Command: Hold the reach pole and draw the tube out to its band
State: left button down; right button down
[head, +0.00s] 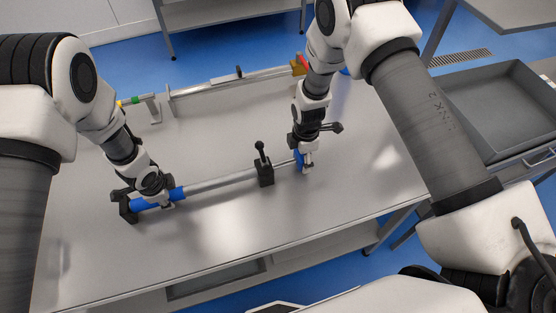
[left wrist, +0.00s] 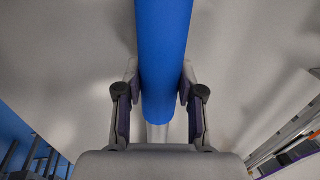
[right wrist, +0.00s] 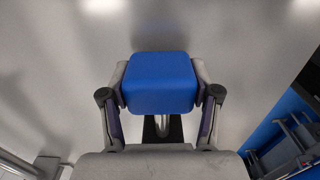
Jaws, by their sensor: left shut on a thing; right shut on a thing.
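The reach pole lies across the front of the table. Its blue grip sleeve (head: 178,193) is at the left, its silver tube (head: 222,181) runs to the right, and a blue end piece (head: 298,157) is at the right. My left gripper (head: 162,203) is shut on the blue sleeve, which also fills the middle of the left wrist view (left wrist: 163,60). My right gripper (head: 305,165) is shut on the blue end piece, which shows as a block in the right wrist view (right wrist: 161,85). I cannot make out a band on the tube.
A black stand with an upright lever (head: 265,172) holds the pole midway. A black block (head: 128,210) is at its left end. A grey tub (head: 462,92) stands at the right.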

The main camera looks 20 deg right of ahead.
pick_arm(q)
jog(key=shift+s+f, duration=0.1)
pick_arm(e)
jog(key=d, duration=0.3)
jog(key=shift+d, duration=0.4)
jog(key=shift+c, duration=1.2)
grip_release()
notch_tip(320, 180, up, 12)
